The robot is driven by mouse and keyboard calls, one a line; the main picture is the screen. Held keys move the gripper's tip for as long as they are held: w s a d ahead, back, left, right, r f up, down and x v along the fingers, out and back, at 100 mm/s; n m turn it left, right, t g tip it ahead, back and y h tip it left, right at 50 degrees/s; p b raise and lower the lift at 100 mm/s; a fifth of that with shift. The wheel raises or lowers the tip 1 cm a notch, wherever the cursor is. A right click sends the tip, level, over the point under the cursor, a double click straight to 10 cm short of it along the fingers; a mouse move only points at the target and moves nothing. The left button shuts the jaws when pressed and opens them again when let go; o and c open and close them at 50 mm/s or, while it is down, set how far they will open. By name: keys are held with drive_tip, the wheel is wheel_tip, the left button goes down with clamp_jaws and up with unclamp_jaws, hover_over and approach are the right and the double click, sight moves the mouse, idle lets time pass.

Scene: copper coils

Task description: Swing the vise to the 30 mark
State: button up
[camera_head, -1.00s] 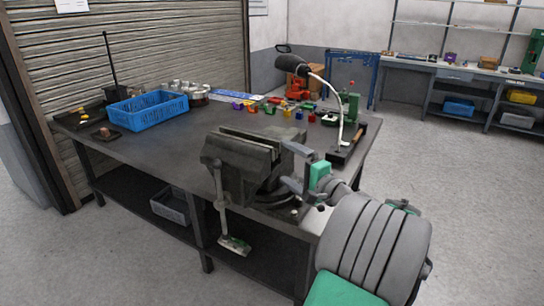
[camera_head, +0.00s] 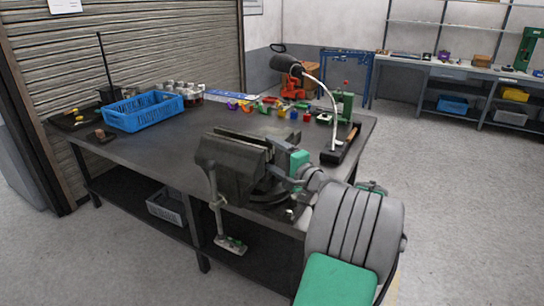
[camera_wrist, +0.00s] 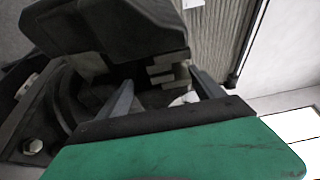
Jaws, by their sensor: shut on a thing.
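My gripper (camera_head: 281,173) is at the right, back end of the vise. In the wrist view, the two fingers of my gripper (camera_wrist: 160,78) reach to either side of a part of the vise (camera_wrist: 105,28), and the jaws are shut on it. The exact contact is partly hidden. No scale or 30 mark is legible.
A grey crate (camera_head: 166,206) is on the lower shelf. The bench middle left of the vise is clear.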

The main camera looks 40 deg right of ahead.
drive_tip(key=c, duration=1.5)
drive_tip(key=shift+a+f, duration=0.1)
drive_tip(key=shift+a, duration=0.05)
drive_tip(key=shift+w, duration=0.1)
